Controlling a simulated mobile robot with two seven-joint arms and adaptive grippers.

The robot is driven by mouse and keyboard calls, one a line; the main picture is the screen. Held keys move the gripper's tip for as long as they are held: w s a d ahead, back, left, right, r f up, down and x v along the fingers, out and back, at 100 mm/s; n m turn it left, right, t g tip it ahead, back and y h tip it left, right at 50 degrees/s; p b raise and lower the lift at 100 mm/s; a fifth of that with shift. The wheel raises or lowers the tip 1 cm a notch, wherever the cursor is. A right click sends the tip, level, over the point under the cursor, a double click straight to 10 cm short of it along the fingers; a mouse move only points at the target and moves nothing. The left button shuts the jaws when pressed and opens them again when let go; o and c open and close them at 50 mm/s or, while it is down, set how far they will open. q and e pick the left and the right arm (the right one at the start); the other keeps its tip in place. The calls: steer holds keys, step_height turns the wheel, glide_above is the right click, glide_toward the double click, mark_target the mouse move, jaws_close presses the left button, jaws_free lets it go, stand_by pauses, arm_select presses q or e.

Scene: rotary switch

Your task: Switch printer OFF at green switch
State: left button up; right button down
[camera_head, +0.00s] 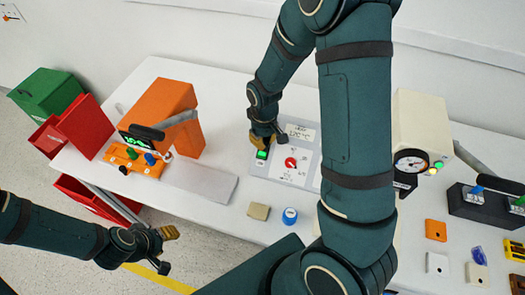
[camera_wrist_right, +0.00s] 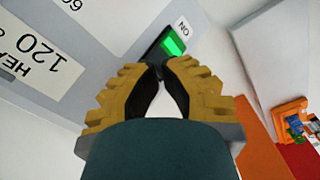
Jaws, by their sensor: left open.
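The green rocker switch (camera_head: 262,155) is lit green and set in a grey panel (camera_head: 287,172) on the white table. In the right wrist view the switch (camera_wrist_right: 172,44) sits in a dark frame beside a small label reading ON. My right gripper (camera_head: 265,141) is directly at the switch's far side; its fingertips (camera_wrist_right: 162,68) are together just short of the switch, with nothing held between them. Whether they touch it I cannot tell. My left gripper (camera_head: 168,250) is open and empty, in front of the table at the lower left.
The same panel bears a red rotary knob (camera_head: 291,162) and a temperature label. An orange machine (camera_head: 165,105) stands to the left. A beige block (camera_head: 258,211) and a blue-capped round item (camera_head: 289,215) lie at the front edge. A gauge box (camera_head: 418,130) stands right.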

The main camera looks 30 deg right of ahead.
steer(key=shift+f, duration=0.3)
steer(key=shift+r, duration=0.15)
steer(key=shift+r+p, duration=2.55)
steer(key=shift+r, duration=0.85)
